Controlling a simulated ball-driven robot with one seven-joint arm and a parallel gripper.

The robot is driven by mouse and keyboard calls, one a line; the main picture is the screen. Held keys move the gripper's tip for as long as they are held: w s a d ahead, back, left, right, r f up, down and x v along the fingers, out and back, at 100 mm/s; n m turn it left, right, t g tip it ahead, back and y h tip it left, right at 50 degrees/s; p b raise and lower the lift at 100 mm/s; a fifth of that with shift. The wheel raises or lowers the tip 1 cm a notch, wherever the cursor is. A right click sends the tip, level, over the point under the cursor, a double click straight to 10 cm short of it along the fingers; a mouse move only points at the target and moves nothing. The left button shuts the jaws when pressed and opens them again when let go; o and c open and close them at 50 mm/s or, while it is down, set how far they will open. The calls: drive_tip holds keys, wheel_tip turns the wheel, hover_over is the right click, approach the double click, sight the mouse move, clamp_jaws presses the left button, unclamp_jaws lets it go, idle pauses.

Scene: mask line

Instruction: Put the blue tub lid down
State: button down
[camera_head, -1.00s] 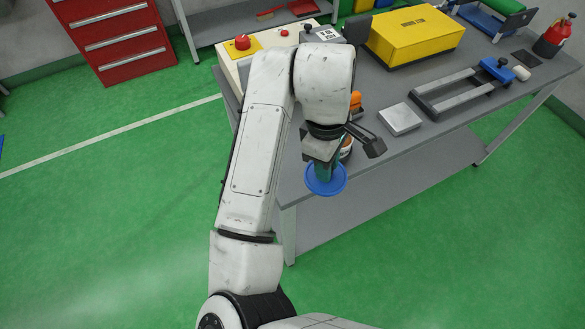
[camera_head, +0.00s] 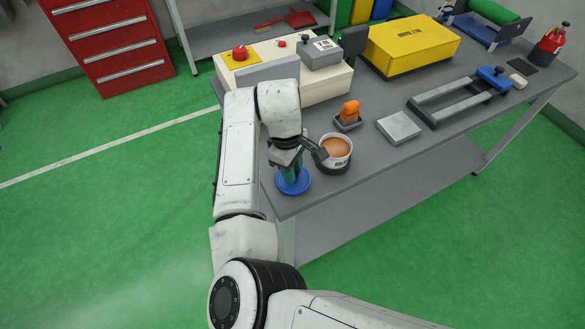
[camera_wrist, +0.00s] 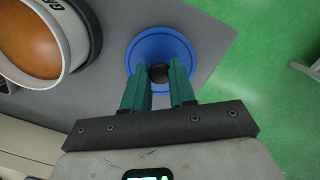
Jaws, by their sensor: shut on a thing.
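The blue tub lid (camera_head: 294,184) is a round disc with a dark knob (camera_wrist: 159,73) in its middle. My gripper (camera_wrist: 160,82) has its green fingers shut on that knob. In the head view my gripper (camera_head: 291,172) and the lid are at the table's near left corner, over the grey top. I cannot tell whether the lid touches the table. The open tub (camera_head: 336,155), white and dark with orange-brown contents, stands just right of the lid. It also shows at upper left in the wrist view (camera_wrist: 40,45).
An orange-handled tool (camera_head: 349,114) and a grey plate (camera_head: 398,127) stand behind and right of the tub on the table (camera_head: 370,170). A control box (camera_head: 325,84) is at the back left. Bare tabletop lies right of the tub; the table edge is close to the lid.

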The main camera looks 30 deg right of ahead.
drive_tip(key=shift+f, duration=0.25)
drive_tip(key=shift+f, duration=0.1)
drive_tip(key=c, duration=0.9)
unclamp_jaws()
drive_tip(key=r, duration=0.8)
drive_tip(key=w+r, duration=0.1)
drive_tip(key=r, duration=0.3)
drive_tip(key=shift+w+a+r+b, duration=0.1)
drive_tip(key=shift+a+b, duration=0.2)
drive_tip(key=shift+a, duration=0.1)
